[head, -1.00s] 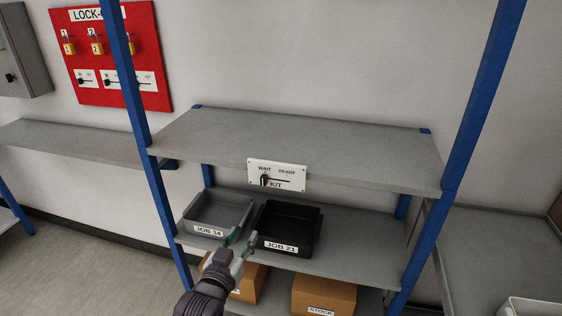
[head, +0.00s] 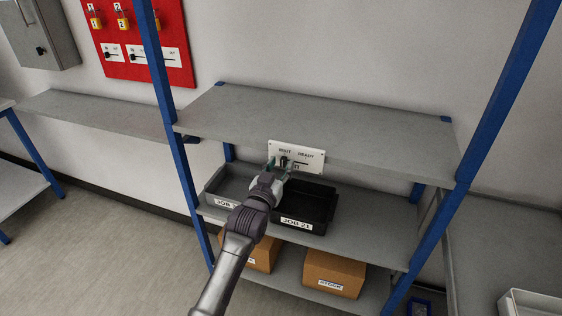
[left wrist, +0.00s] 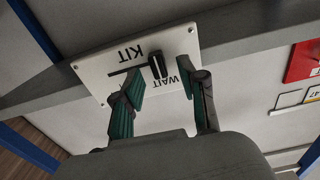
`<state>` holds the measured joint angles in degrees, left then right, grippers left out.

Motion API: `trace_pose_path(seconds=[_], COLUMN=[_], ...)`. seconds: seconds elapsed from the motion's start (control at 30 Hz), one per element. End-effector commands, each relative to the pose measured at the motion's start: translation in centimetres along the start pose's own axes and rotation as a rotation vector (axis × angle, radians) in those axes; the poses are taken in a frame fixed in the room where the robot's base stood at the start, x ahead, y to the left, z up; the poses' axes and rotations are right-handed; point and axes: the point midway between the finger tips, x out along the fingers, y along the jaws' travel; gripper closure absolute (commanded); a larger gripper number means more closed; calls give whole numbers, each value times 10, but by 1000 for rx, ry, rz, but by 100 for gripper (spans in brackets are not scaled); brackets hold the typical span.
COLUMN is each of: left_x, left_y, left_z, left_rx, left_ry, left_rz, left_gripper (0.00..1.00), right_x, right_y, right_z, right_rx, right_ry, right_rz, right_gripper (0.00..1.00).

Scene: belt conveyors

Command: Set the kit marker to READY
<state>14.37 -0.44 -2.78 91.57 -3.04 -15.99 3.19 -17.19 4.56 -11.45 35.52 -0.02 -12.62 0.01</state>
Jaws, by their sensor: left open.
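The white KIT plate (head: 312,158) is fixed to the front edge of the upper shelf, with WAIT on its left and READY on its right. Its black slider knob (head: 284,161) stands at the WAIT end of the slot. In the left wrist view the plate (left wrist: 92,68) appears upside down, and the knob (left wrist: 158,66) shows between the open fingertips, just ahead of them. My left gripper (head: 279,167) is open in front of the plate; it also shows in the left wrist view (left wrist: 163,82). Contact with the knob cannot be told.
On the shelf below stand a grey JOB 34 bin (head: 213,187), partly hidden by my arm, and a black JOB 21 bin (head: 326,207). Cardboard boxes (head: 334,270) sit lower. Blue uprights (head: 181,150) flank the shelving. A red lock-out board (head: 120,67) hangs at left.

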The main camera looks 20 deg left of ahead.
Motion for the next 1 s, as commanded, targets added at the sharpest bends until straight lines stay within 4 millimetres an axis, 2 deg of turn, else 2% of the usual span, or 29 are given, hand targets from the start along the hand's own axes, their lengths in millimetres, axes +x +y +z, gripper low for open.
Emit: trace_pose_path(seconds=[0.17,0.43,0.6,0.7,1.0], left_x=[9,10,10,10,10], left_y=[0,0,0,0,0], left_z=[0,0,0,0,0], left_rx=[0,0,0,0,0], left_ry=[1,0,0,0,0], left_rz=[0,0,0,0,0], left_gripper=[58,58,87,100,100], right_x=[-2,-2,-2,-2,-2], right_y=[0,0,0,0,0], right_z=[0,0,0,0,0], right_rx=[0,0,0,0,0], right_ry=[0,0,0,0,1], right_rz=[0,0,0,0,0], right_gripper=[100,100,100,100,100])
